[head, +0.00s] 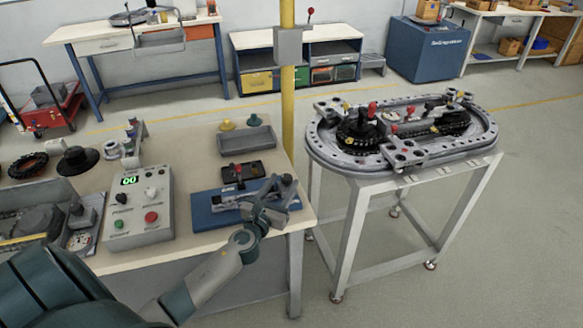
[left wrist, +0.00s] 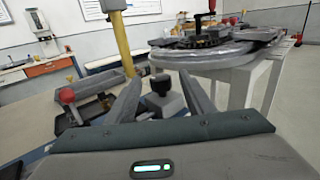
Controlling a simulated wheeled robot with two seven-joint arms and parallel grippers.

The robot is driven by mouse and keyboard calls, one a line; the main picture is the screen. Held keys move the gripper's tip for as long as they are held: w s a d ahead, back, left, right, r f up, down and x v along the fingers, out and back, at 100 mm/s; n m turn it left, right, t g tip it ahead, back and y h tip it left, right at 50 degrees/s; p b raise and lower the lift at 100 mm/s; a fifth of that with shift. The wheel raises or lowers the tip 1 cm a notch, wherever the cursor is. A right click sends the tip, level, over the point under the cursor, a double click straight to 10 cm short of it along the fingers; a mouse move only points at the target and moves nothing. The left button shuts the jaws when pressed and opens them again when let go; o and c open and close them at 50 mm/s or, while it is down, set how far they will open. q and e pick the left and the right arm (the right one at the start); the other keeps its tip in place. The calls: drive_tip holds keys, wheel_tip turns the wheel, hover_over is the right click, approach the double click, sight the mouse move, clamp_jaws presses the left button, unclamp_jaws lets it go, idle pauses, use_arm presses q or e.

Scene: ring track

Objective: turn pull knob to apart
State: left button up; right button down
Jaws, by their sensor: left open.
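A black knob (left wrist: 161,84) on a grey block stands between and beyond the fingers in the left wrist view; I take it to be the pull knob. In the head view it appears as a dark knob (head: 287,180) at the right end of the fixture on a blue base plate (head: 209,217). My left gripper (head: 272,200) is open over the right part of this plate. Its fingers (left wrist: 160,94) flank the knob in the picture, and I cannot tell whether they touch it. The gripper partly hides the fixture. My right gripper is not in view.
A control box (head: 140,207) with a green display stands left of the plate. A black fixture with a red knob (head: 238,170) and a grey bin (head: 247,141) lie behind. A yellow post (head: 287,100) rises at the bench edge. The ring track (head: 322,148) stands on a separate table to the right.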

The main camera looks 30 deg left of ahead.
use_arm(q)
drive_tip(key=w, duration=0.2)
drive_tip(key=w+a, duration=0.1)
drive_tip(key=w, duration=0.4)
drive_tip(key=shift+w+a, duration=0.2)
drive_tip(key=shift+w, duration=0.2)
drive_tip(key=c, duration=1)
